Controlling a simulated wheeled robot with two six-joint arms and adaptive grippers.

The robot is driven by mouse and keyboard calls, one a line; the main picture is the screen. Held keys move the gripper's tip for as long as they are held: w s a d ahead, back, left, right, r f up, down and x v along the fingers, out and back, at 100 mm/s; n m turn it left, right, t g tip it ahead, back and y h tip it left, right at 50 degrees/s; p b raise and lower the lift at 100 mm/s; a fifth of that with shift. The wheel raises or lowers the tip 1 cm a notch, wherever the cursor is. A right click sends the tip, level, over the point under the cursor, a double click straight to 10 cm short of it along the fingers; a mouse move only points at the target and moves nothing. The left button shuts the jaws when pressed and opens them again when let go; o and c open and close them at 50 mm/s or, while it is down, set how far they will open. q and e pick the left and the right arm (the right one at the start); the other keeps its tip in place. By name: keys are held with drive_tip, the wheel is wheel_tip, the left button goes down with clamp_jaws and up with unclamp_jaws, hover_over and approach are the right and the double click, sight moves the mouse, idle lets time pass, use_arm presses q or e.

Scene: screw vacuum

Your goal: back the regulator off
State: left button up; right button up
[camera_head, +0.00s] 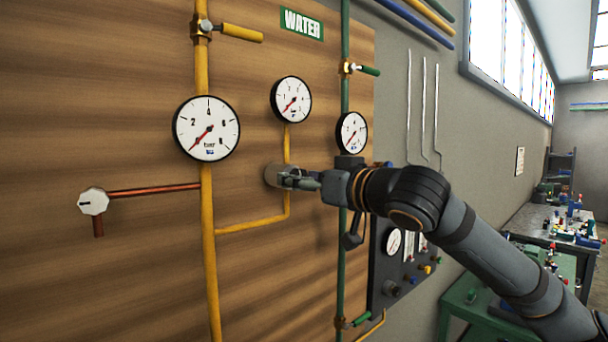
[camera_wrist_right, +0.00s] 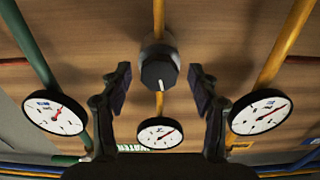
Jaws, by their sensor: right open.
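The regulator (camera_head: 276,174) is a grey round body on the wooden board, joined to yellow pipes above and below. In the right wrist view its dark knob (camera_wrist_right: 158,72) has a white mark. My right gripper (camera_head: 302,181) is at the regulator. In the right wrist view the gripper (camera_wrist_right: 160,86) is open, with one finger on each side of the knob and visible gaps to both. The gauge above the regulator (camera_head: 291,100) has a red needle pointing lower left; it also shows in the right wrist view (camera_wrist_right: 160,132). My left gripper is out of view.
A larger gauge (camera_head: 206,129) hangs left, and another gauge (camera_head: 351,133) right, by the green pipe (camera_head: 344,100). A white knob (camera_head: 93,201) ends a red pipe. A dark instrument panel (camera_head: 400,260) sits below my right arm. A cluttered bench (camera_head: 548,225) stands far right.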

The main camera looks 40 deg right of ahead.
drive_tip(key=shift+w, duration=0.1)
drive_tip(key=shift+c, duration=1.2)
drive_tip(key=shift+w, duration=0.1)
drive_tip(key=shift+c, duration=1.2)
drive_tip(key=c, duration=0.7)
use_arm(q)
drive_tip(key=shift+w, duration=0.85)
